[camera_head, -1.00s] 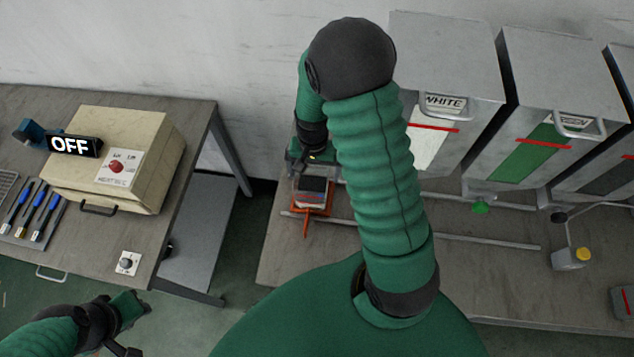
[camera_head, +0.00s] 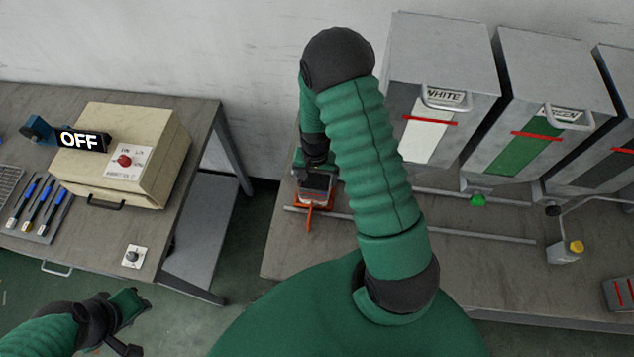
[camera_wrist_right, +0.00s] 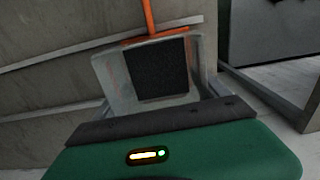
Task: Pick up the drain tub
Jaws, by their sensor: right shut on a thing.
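The drain tub appears to be the small grey tub with a dark square face (camera_head: 316,182) near the left end of the right-hand bench. In the right wrist view the grey tub (camera_wrist_right: 122,78) fills the space just ahead of the gripper, with its dark patch facing up. My right gripper (camera_head: 315,172) is shut on the tub from the wall side; its palm hides the near part in the wrist view. An orange frame (camera_wrist_right: 150,18) touches the tub's far edge. I cannot tell whether the tub is lifted. My left gripper (camera_head: 132,318) hangs low at left, apart from everything; its jaws are unclear.
The right-hand bench (camera_head: 400,270) carries metal rails and grey hoppers labelled white (camera_head: 440,75) and green (camera_head: 545,95) behind my right arm. The left bench (camera_head: 200,140) holds a beige control box (camera_head: 125,150) and several blue-handled tools. A floor gap separates the benches.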

